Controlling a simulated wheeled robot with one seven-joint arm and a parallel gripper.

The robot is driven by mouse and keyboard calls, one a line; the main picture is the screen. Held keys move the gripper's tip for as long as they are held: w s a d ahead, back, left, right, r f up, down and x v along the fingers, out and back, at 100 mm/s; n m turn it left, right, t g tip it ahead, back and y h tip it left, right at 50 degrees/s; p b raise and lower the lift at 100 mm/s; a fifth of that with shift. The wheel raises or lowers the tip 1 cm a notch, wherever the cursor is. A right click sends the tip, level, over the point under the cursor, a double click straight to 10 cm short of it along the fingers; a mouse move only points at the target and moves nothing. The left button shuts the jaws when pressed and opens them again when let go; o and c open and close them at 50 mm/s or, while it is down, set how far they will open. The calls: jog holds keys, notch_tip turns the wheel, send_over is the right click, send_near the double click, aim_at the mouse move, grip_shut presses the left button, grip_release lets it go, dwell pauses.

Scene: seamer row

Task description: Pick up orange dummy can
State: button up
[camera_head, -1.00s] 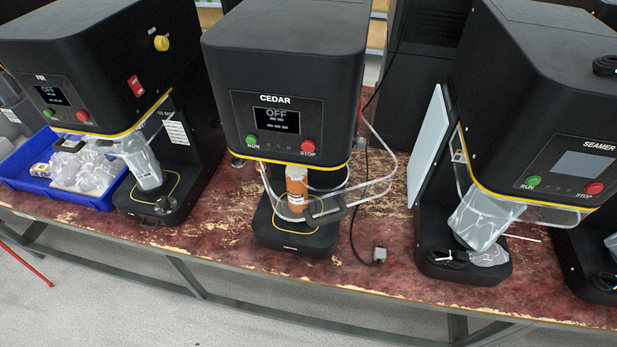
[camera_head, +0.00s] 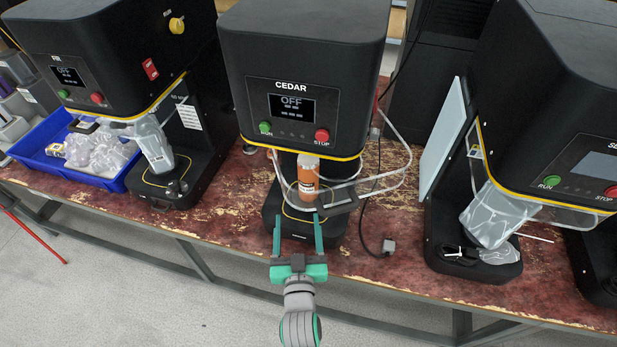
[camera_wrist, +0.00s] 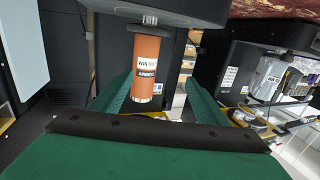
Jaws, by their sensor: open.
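The orange dummy can (camera_head: 308,173), with a white and black label, stands upright on the base of the CEDAR machine (camera_head: 293,108), under its head and behind a clear curved guard. My gripper (camera_head: 297,222) is open, its two green fingers pointing at the can from the front, short of it. In the wrist view the can (camera_wrist: 146,68) shows beyond and between the fingertips (camera_wrist: 156,95), with nothing held. The can looks upside down there.
A clear guard with a dark latch (camera_head: 343,203) sticks out right of the can. A grey plug (camera_head: 388,246) and cable lie on the worn red table (camera_head: 400,275). Neighbouring machines stand on both sides; a blue bin (camera_head: 40,158) is at left.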

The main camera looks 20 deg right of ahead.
aim_at(310, 178)
jog(key=w+d+r+h, duration=0.1)
jog(key=w+d+r, duration=0.1)
jog(key=w, duration=0.1)
jog(key=w+d+r+m+h, duration=0.1)
jog(key=w+d+r, duration=0.2)
jog(key=shift+w+d+r, duration=0.15)
jog(key=shift+d, duration=0.05)
jog(key=x, duration=0.5)
jog(key=shift+w, duration=0.15)
jog(key=shift+x, duration=2.65)
jog(key=shift+a+r, duration=0.15)
jog(key=shift+a, duration=0.05)
jog(key=c, duration=1.3)
